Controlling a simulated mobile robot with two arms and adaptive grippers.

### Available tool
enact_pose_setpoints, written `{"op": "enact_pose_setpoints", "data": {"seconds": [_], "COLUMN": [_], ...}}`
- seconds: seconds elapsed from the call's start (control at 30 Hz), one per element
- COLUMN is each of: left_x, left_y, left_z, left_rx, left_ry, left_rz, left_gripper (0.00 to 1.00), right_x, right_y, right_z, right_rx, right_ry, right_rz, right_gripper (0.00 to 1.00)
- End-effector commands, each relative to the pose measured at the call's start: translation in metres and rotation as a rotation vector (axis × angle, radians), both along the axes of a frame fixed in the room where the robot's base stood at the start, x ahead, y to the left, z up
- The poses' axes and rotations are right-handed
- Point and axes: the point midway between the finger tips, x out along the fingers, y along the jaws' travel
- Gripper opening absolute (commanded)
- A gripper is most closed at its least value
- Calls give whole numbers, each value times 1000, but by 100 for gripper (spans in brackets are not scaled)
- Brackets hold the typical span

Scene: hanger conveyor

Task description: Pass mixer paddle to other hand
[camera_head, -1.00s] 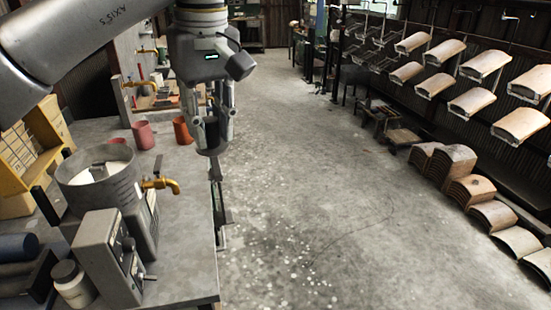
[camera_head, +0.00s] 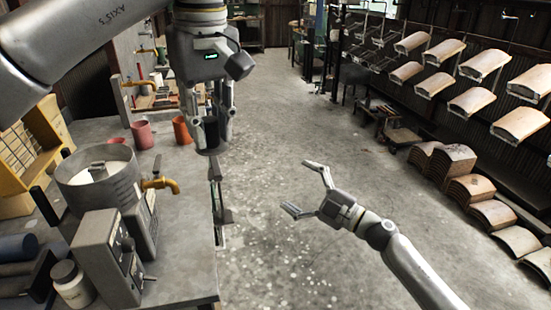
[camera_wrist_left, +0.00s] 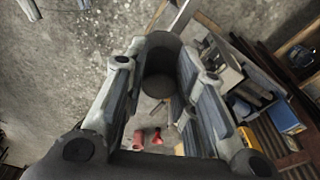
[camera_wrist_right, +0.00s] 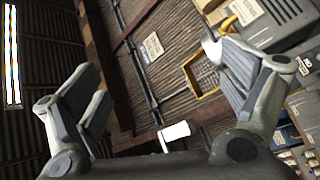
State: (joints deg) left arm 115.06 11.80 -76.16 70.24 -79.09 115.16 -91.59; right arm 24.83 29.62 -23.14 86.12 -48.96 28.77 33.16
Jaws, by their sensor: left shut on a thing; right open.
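My left gripper (camera_head: 209,141) hangs pointing down beside the workbench's right edge. It is shut on the mixer paddle (camera_head: 211,132), whose dark cylindrical part with a round end shows between the fingers. The paddle also shows between the fingers in the left wrist view (camera_wrist_left: 160,72). I cannot clearly separate its lower part from the bench edge behind it. My right gripper (camera_head: 296,186) is open and empty over the open floor, to the right of and lower in the picture than the left one. Its spread, empty fingers also show in the right wrist view (camera_wrist_right: 165,75).
The workbench (camera_head: 187,240) at left carries a round metal pot (camera_head: 120,185) with a brass tap (camera_head: 161,185), a grey control box (camera_head: 105,262), a jar (camera_head: 72,286) and reddish cups (camera_head: 141,134). Curved tiles (camera_head: 490,213) stand at right. The floor between is clear.

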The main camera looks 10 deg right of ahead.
Motion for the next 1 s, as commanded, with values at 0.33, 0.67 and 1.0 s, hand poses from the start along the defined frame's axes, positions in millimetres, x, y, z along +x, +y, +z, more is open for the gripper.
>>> {"op": "enact_pose_setpoints", "data": {"seconds": [0.33, 0.67, 1.0], "left_x": [0, 0, 0], "left_y": [0, 0, 0], "left_z": [1, 1, 1], "left_rx": [0, 0, 0], "left_ry": [-1, -1, -1], "left_rz": [0, 0, 0], "left_gripper": [5, 5, 5], "right_x": [-80, -101, -82], "right_y": [61, 81, 139], "right_z": [133, 149, 150], "right_rx": [-343, -450, -447], "right_ry": [-350, -414, -416], "right_rz": [312, 371, 371], "right_gripper": [94, 94, 94]}}
